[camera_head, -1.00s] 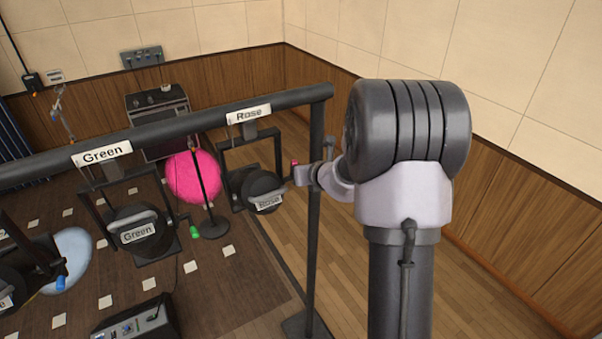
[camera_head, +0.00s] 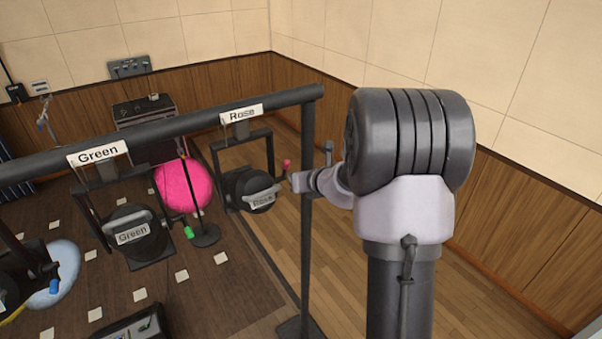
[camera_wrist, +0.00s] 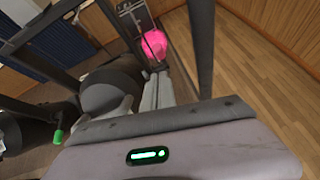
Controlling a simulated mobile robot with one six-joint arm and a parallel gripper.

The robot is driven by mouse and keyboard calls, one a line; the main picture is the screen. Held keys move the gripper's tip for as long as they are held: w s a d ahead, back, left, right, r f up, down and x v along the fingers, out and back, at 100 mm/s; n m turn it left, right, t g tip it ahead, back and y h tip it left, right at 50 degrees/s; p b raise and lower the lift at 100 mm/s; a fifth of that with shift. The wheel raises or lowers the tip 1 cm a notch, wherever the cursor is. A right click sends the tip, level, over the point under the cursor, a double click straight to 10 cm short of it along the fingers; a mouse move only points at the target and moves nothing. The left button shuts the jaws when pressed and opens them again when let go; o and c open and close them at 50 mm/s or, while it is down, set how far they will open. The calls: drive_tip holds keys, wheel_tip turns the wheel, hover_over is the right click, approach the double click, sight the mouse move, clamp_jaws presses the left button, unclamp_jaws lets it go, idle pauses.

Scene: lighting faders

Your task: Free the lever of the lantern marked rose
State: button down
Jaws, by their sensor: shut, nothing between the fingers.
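The lantern marked rose (camera_head: 248,190) hangs from the overhead bar, with a "Rose" label (camera_head: 241,114) above it. It also shows as a dark round body in the wrist view (camera_wrist: 112,92). Its lever ends in a pink knob (camera_head: 286,163), pointing up at the lantern's right side. My gripper (camera_head: 298,183) is shut and empty, just right of and below the pink knob. I cannot tell whether it touches the lever. In the wrist view, my fingers (camera_wrist: 158,92) lie together beside the lantern; the pink knob is not distinguishable there.
The lantern marked green (camera_head: 133,233) hangs to the left, its green-knobbed lever (camera_head: 188,232) pointing down. The black bar (camera_head: 180,122) and its upright post (camera_head: 307,225) stand close to my wrist. Open wooden floor (camera_head: 400,285) lies to the right.

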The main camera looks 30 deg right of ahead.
drive_tip(key=shift+s+r, duration=2.45)
drive_tip(key=shift+r, duration=1.65)
drive_tip(key=a+f+n+y+b, duration=0.1)
drive_tip(key=a+n+b, duration=0.1)
drive_tip(key=a, duration=0.1)
drive_tip(key=s+a+f+n+b, duration=0.1)
drive_tip(key=a+f+n+b, duration=0.1)
drive_tip(key=a+b, duration=0.1)
drive_tip(key=s+a+f+n+y+b, duration=0.1)
drive_tip(key=a+f+n+b, duration=0.1)
drive_tip(key=a+b, duration=0.1)
drive_tip(key=shift+a+f+n+y, duration=0.2)
drive_tip(key=shift+a+n+y, duration=0.1)
drive_tip(key=shift+a, duration=0.2)
drive_tip(key=s+a+f+n+g+y+b, duration=0.3)
drive_tip(key=s+a+f+n+g+b, duration=0.1)
drive_tip(key=s+a+f+n+b, duration=1.2)
drive_tip(key=s+f+n+g+h+b, duration=0.1)
drive_tip(key=s+f+n+b, duration=0.4)
drive_tip(key=f+b, duration=0.2)
drive_tip(key=s+a+f+n+g+h+b, duration=0.1)
drive_tip(key=s+f+n+h+b, duration=0.1)
drive_tip(key=s+f+n+b, duration=0.4)
wheel_tip(320, 180, down, 2)
drive_tip(key=shift+f+n+b, duration=0.1)
drive_tip(key=shift+n+b, duration=0.2)
drive_tip(key=shift+b, duration=0.05)
